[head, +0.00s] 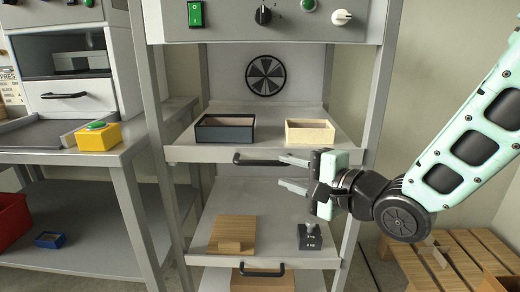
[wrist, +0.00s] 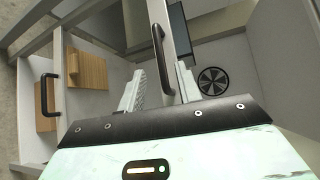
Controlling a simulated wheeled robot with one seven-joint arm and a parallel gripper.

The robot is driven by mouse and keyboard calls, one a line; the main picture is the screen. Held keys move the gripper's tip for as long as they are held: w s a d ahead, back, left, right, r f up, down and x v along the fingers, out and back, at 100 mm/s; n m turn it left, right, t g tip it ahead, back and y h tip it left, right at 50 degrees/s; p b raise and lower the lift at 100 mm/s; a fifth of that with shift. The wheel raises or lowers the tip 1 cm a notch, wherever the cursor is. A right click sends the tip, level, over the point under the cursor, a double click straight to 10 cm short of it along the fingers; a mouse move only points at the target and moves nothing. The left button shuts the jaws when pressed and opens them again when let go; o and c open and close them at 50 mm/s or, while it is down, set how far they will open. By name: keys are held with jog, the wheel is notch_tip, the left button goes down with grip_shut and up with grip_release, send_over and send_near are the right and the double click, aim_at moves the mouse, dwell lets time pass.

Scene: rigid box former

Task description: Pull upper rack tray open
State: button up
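The upper rack tray (head: 180,153) is a grey shelf with a black bar handle (head: 258,161) on its front edge. A dark open box (head: 225,129) and a pale wooden open box (head: 310,132) stand on it. My gripper (head: 285,172) is open and empty, just in front of and to the right of the handle in the head view. In the wrist view the handle (wrist: 159,52) lies ahead of the fingers, between their lines, and looks apart from them. The gripper's fingers (wrist: 158,92) show on both sides there.
The lower tray (head: 270,205) holds a wooden block (head: 232,234) and a dark weight (head: 309,237), with its own black handle (head: 262,271). A grey rack post (head: 372,130) stands close to my arm. A wooden pallet (head: 460,262) lies at lower right.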

aim_at(263, 164)
jog(key=b+x, duration=0.1)
jog(key=x, duration=0.6)
jog(key=shift+w+a+f+b, duration=0.15)
jog(key=shift+w+a+b, duration=0.05)
jog(key=shift+b, duration=0.2)
jog(key=shift+w+a, duration=0.45)
jog(key=shift+w, duration=0.1)
jog(key=shift+c, duration=0.3)
grip_shut()
